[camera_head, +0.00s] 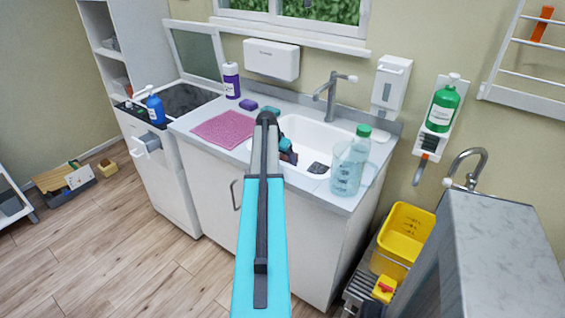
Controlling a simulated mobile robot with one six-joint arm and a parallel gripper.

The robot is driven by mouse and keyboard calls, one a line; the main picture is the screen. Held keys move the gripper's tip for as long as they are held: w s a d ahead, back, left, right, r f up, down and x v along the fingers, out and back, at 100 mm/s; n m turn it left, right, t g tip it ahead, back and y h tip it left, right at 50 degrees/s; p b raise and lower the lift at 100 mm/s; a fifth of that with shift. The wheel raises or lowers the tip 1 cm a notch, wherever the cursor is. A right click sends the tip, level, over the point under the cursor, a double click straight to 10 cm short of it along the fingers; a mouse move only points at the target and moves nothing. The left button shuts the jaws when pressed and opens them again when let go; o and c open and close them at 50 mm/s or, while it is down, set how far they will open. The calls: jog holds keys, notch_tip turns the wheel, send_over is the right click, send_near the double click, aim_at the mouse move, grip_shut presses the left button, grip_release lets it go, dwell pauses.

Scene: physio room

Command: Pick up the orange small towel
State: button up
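An orange cloth-like piece (541,24), which looks like the small towel, hangs over a rung of the white wall rack (520,72) at the upper right. It is small in view and I see it from a distance. My gripper (289,157) is over the sink, mostly hidden behind my cyan arm, far to the left of the orange piece and lower in the picture. I cannot make out its fingers or whether it holds anything.
The white sink (330,134) has a clear jug (347,168) and green-capped bottle at its right edge. A pink mat (223,129) lies left. A grey-topped unit (502,255) and yellow bucket (403,233) stand lower right, below the rack. Wooden floor at left is mostly free.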

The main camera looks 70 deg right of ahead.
jog(key=shift+f, duration=0.2)
dwell(0.4)
jog(key=c, duration=1.2)
